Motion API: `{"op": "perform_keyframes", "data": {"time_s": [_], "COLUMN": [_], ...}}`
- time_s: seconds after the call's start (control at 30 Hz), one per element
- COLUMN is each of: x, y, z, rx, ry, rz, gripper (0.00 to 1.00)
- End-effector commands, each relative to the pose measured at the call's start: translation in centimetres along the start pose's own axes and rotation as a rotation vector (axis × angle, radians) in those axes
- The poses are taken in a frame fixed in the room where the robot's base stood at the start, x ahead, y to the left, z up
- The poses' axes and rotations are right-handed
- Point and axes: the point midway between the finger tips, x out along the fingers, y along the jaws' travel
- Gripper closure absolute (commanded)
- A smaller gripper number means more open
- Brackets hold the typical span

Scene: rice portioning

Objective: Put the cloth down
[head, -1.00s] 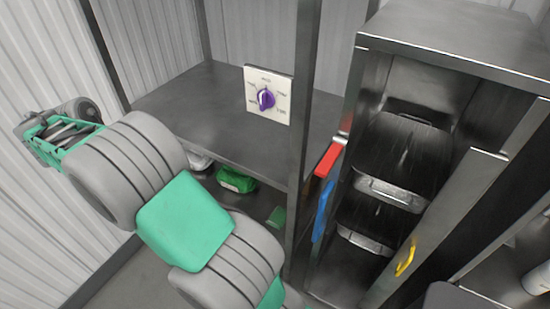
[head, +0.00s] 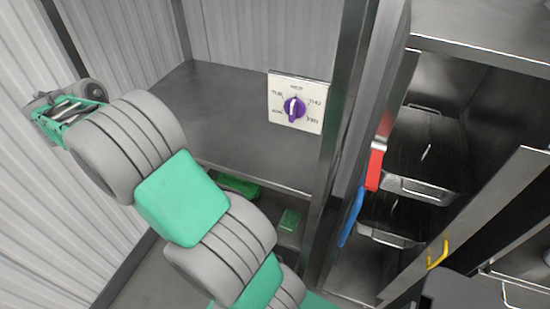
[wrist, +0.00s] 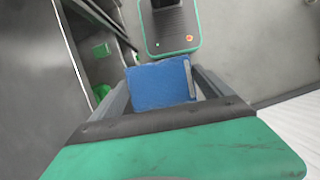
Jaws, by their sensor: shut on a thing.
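A blue cloth (wrist: 160,86) shows in the wrist view as a flat, roughly square piece. It sits between the two fingers of my gripper (wrist: 162,80), which is shut on it. The floor (wrist: 235,45) lies beyond the cloth. In the head view my arm reaches to the upper left, and neither the cloth nor the gripper's fingertips can be made out there.
A dark shelf (head: 235,130) stands behind my arm, with a purple dial panel (head: 298,103) at its post. Green items (head: 289,220) lie below it. On the right, an open cabinet holds dark trays (head: 415,150). Red (head: 374,166) and blue (head: 350,217) handles hang at its side.

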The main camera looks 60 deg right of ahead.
Motion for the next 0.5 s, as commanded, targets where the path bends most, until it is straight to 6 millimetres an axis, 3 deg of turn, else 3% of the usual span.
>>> {"op": "perform_keyframes", "data": {"time_s": [0.5], "x": [-0.2], "y": [5.8], "z": [-1.5], "rx": [-0.107], "ry": [0.0], "rz": [0.046], "gripper": [0.48]}}
